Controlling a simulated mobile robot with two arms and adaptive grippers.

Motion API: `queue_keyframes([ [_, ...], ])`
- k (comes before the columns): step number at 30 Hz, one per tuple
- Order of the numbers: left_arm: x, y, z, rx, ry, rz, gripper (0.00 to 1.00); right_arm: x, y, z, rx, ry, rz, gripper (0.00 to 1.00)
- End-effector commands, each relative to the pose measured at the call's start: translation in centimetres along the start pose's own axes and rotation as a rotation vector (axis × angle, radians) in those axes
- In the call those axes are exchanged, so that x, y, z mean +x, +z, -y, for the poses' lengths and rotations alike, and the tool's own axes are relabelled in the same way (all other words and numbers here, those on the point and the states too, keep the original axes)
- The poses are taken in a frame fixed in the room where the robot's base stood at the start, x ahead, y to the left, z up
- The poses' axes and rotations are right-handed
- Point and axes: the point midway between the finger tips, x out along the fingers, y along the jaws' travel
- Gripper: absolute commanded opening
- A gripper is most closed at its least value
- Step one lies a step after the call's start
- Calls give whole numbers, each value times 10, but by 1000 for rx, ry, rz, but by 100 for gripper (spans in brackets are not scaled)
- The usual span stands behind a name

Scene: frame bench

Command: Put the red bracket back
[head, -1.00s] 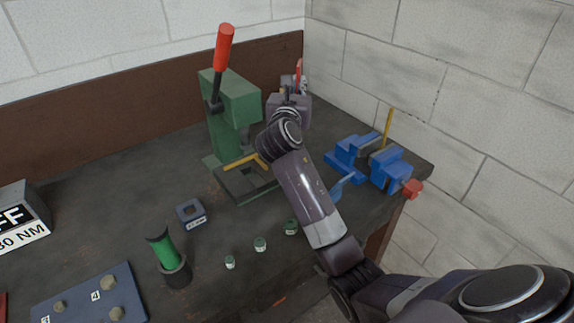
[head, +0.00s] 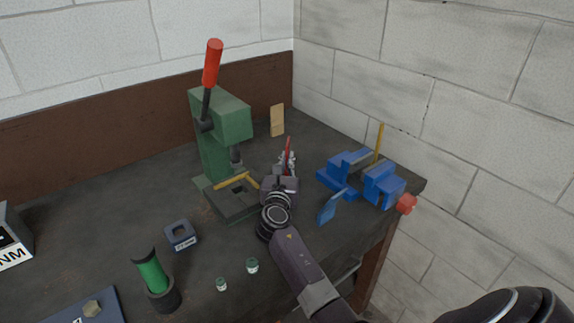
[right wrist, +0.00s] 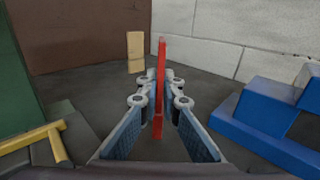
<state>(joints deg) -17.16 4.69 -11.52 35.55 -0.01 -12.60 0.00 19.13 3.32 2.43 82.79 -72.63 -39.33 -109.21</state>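The red bracket (head: 289,149) is a thin upright red piece between the fingers of my right gripper (head: 286,164). In the right wrist view the red bracket (right wrist: 161,70) stands edge-on, with the finger pads of the right gripper (right wrist: 160,92) closed against both sides. The gripper holds it over the bench between the green press and the blue vise. I cannot tell whether its lower end touches the bench. My left gripper is not in view.
The green press (head: 219,120) stands left, a yellow piece (head: 238,180) at its base. The blue vise (head: 382,184) stands right, holding a yellow bar (head: 379,142). A tan upright block (head: 277,120) stands behind. A blue flat piece (head: 327,210) lies before the vise. Bench between is clear.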

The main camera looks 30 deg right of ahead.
Motion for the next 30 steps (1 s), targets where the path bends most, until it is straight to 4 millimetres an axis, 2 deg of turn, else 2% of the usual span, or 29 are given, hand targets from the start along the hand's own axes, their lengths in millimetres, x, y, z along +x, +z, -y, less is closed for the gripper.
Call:
queue_keyframes([
  [3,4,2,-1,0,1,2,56,0,-10,-1,0,2,3,0],
  [14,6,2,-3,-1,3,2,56,0,-14,-1,1,1,3,0],
  [15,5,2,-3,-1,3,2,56,0,-14,0,1,1,1,7],
  [19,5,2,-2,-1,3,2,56,0,-14,0,1,1,1,21],
  [30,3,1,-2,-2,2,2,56,-3,-11,-1,1,2,1,22],
])
